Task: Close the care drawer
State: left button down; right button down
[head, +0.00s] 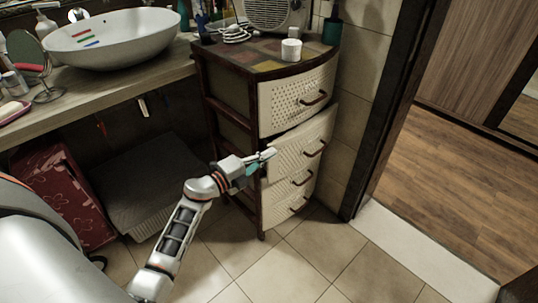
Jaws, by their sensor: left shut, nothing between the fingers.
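A dark wood drawer unit (228,138) with woven cream drawer fronts stands against the tiled wall. Its second drawer (300,139), counted from the top, stands out past the top drawer (292,101), so it is partly open; I take it for the care drawer, though no label shows. Its dark handle (315,150) is on the right of the front. My left gripper (268,155) is shut and empty, at the left edge of the second drawer's front. I cannot tell whether it touches. My right gripper is not in view.
Lower drawers (287,186) are below. A fan heater (272,14) and a white jar (291,50) stand on top of the unit. A basin (112,42) sits on the wooden counter (110,92) at left. The tiled floor (320,265) in front is clear.

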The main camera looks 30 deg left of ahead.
aim_at(258, 146)
pick_arm(q)
jog(key=shift+a, duration=0.1)
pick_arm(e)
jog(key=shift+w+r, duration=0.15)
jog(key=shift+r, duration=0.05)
pick_arm(q)
jog(key=a, duration=0.2)
jog(key=w+a, duration=0.1)
jog(key=shift+w+a+f+b, duration=0.1)
jog(key=shift+a+f+b, duration=0.1)
jog(key=shift+a+b, duration=0.2)
jog(key=shift+w+a+r, duration=0.1)
jog(key=shift+a+r, duration=0.05)
jog(key=shift+a, duration=0.15)
jog(key=shift+a+r, duration=0.1)
jog(key=shift+r, duration=0.1)
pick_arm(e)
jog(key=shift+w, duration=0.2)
